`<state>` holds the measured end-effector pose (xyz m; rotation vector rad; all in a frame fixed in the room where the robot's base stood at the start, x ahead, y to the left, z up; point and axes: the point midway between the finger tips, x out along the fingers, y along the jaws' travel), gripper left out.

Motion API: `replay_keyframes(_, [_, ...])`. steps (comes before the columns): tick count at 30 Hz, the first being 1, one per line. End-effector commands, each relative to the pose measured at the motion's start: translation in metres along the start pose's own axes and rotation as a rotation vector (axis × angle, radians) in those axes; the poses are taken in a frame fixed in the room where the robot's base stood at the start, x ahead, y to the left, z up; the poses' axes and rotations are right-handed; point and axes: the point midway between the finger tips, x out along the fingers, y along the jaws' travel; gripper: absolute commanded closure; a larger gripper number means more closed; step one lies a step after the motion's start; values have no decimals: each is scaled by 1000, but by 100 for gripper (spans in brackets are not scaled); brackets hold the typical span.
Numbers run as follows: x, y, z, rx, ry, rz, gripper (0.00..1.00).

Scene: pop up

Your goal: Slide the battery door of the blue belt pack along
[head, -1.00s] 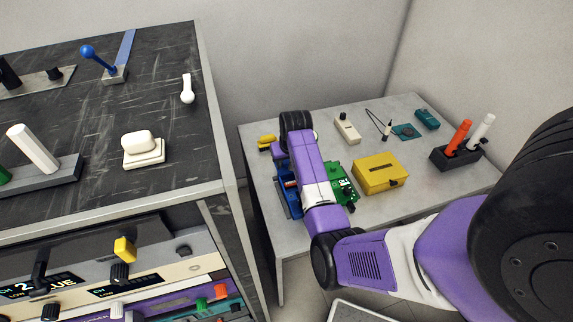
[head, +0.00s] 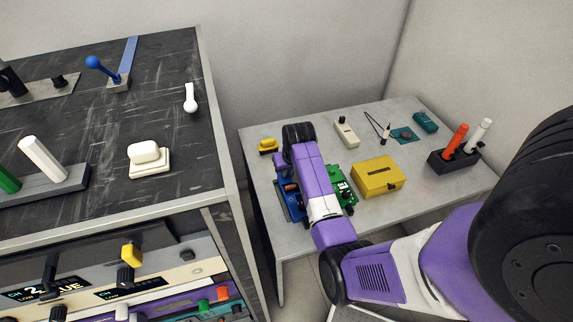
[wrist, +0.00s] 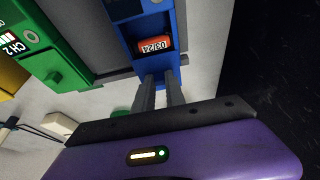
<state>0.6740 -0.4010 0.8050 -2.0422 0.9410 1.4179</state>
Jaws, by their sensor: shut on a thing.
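The blue belt pack (head: 293,207) lies on the grey table, partly hidden behind my arm in the head view. In the wrist view the blue belt pack (wrist: 178,20) shows at the top, with a red label reading "03/24" in a window. My gripper (wrist: 160,78) has its two fingers close together at the near end of the blue part, just below the label. It is shut on what looks like the battery door (wrist: 162,62); the exact grip is partly hidden by the fingers. In the head view my arm covers the fingertips.
A green pack (head: 342,190) stands close beside the blue one. A yellow box (head: 378,178), a yellow item (head: 268,146), a white device (head: 346,132) and a dark holder (head: 455,160) share the grey table (head: 405,205). A taller black-topped bench (head: 100,190) rises at left.

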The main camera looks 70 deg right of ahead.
Motion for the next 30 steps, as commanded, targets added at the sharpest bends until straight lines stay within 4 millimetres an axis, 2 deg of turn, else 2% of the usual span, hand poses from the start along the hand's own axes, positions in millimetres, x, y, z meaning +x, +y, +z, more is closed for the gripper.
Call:
replay_keyframes(1, [0, 1, 8, -1, -12, 2, 100])
replay_keyframes(22, [-13, 1, 48, -2, -14, 3, 100])
replay_keyframes(23, [-12, 1, 48, -1, -14, 2, 83])
replay_keyframes(26, [-12, 1, 48, -1, -13, 2, 63])
replay_keyframes(27, [-12, 1, 48, -1, -14, 2, 59])
replay_keyframes(30, [-11, 2, 48, -1, -14, 3, 59])
